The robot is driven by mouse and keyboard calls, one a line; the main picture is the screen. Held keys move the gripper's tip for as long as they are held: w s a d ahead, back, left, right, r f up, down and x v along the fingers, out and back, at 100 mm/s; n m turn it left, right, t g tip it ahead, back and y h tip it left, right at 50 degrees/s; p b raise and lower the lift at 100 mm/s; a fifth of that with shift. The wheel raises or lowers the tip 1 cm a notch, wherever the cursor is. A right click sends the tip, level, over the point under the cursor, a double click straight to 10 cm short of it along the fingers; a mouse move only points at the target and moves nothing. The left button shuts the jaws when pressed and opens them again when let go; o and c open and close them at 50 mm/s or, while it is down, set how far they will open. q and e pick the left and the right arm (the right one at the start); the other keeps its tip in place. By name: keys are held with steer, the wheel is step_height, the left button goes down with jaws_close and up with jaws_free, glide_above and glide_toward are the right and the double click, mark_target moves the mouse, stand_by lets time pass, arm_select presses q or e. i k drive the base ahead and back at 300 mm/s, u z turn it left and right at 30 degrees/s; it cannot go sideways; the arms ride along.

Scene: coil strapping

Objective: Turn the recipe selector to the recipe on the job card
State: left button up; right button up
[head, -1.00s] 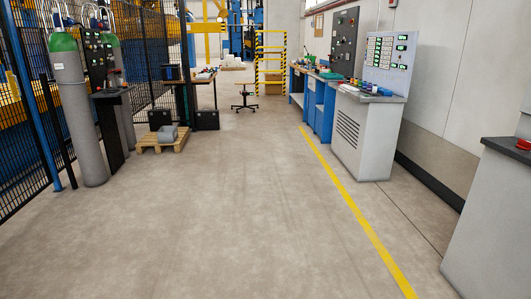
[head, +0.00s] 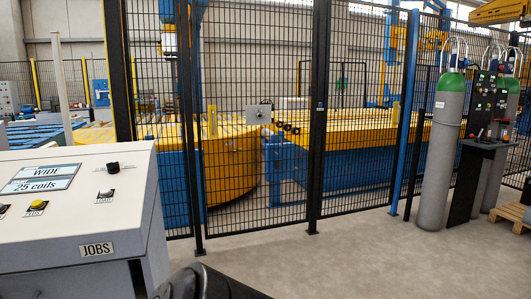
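A grey-white control desk (head: 75,222) stands at the left edge of the head view, partly cut off by it. On its sloped top, a framed card or display (head: 40,179) reads "WIDE", its last letter unclear, and "25 coils". A black knob (head: 112,168) sits to the right of it; I cannot read its setting or tell whether it is the recipe selector. A small lever switch (head: 105,195) and a yellow button (head: 38,205) are lower down. Neither gripper shows.
A black mesh fence (head: 265,120) stands behind the desk, with yellow and blue machinery (head: 355,140) beyond it. Gas cylinders (head: 438,150) and a small panel stand (head: 480,150) are at the right, beside a pallet (head: 515,213). The floor (head: 360,255) between is clear.

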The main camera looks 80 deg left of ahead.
mark_target(114, 167)
steer(key=u, duration=4.15)
steer(key=i, duration=0.4)
